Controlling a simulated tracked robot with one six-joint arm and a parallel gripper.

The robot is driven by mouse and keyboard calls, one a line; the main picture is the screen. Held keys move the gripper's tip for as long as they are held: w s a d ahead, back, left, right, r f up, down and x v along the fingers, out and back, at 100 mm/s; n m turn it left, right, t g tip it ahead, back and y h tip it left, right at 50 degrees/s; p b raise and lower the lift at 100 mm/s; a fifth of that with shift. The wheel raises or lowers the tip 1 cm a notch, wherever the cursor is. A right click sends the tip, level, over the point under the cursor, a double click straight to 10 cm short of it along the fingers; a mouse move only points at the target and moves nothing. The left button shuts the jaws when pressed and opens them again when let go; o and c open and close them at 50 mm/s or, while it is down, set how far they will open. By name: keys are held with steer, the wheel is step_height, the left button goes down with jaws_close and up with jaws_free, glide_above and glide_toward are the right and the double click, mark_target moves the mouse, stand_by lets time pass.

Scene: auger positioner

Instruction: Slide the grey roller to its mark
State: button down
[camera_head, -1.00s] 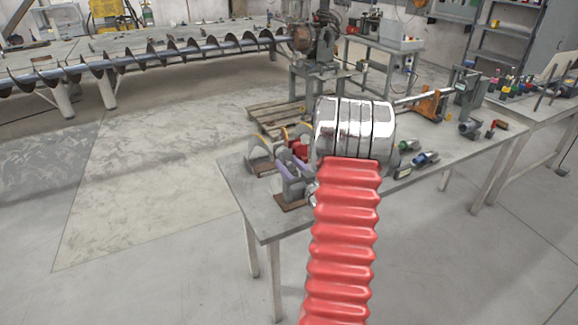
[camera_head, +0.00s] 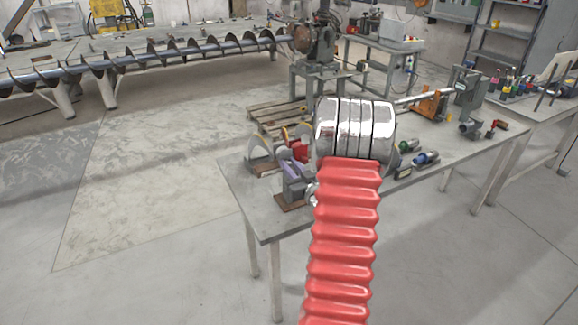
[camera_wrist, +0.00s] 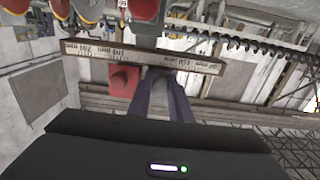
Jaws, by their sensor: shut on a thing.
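In the wrist view, the purple fingers of my gripper (camera_wrist: 161,78) reach up to a scale strip (camera_wrist: 108,53) with millimetre marks. They are shut on a grey part between their tips, which appears to be the grey roller (camera_wrist: 160,72); only a little of it shows. A red block (camera_wrist: 122,80) is just left of the fingers. In the head view, a bit of purple finger shows above a grey stand (camera_head: 293,187) at the table's near left corner. My red sleeve and chrome wrist hide much there. I cannot tell which mark the roller is at.
The grey table (camera_head: 243,195) also holds a light arch-shaped end support (camera_head: 262,147), a red part (camera_head: 299,151), a blue-capped tool (camera_head: 425,158) and an orange jack (camera_head: 432,105). A long auger (camera_head: 160,55) lies behind. The floor to the left is clear.

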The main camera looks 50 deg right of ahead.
steer(key=c, duration=1.6)
jaws_free()
steer(key=shift+c, duration=0.2)
steer(key=shift+s+a, duration=0.1)
steer(key=v, duration=1.3)
steer(key=shift+s, duration=0.25)
steer(key=shift+f, duration=0.25)
